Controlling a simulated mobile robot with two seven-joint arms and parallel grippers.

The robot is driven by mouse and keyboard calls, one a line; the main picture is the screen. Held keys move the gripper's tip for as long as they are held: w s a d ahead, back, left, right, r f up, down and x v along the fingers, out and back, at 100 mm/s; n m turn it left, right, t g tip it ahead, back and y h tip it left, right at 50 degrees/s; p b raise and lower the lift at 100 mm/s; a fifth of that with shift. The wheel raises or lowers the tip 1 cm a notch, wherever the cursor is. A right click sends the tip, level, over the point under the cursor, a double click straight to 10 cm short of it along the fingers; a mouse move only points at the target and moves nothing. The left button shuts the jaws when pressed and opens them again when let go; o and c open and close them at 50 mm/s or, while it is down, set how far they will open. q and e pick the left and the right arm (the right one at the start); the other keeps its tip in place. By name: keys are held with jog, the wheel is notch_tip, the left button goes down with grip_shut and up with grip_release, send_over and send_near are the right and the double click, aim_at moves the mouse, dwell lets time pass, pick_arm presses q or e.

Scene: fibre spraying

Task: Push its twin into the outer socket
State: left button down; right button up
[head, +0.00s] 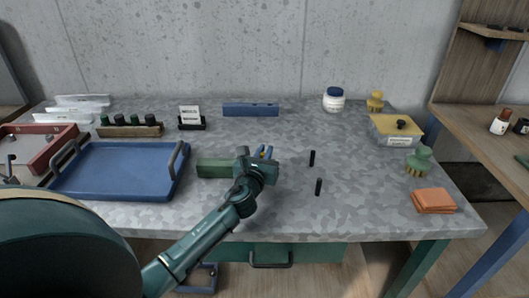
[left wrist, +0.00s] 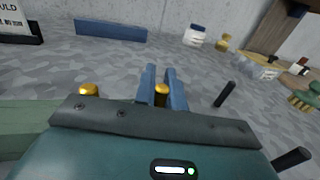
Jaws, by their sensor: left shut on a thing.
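A long green block (head: 214,167) lies on the grey table, its right end hidden by my left arm. It also shows in the left wrist view (left wrist: 22,130). My left gripper (head: 266,152) is over the block's right end, with its two blue fingers shut on a brass-headed peg (left wrist: 162,91). A second brass-headed peg (left wrist: 89,90) shows left of the fingers, its lower part hidden by the gripper body. Two black pins stand apart to the right, a rear one (head: 312,158) and a front one (head: 318,187). The sockets are hidden. My right gripper is out of view.
A blue tray (head: 120,190) lies left of the green block. A blue bar (head: 251,109), a white jar (head: 334,99) and a small card stand (head: 191,118) are at the back. A yellow tub (head: 397,131), a green brush (head: 420,161) and orange cloths (head: 434,200) are at the right.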

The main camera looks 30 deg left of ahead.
pick_arm(q)
jog(key=c, duration=1.4)
grip_release()
jog(key=shift+f, duration=0.1)
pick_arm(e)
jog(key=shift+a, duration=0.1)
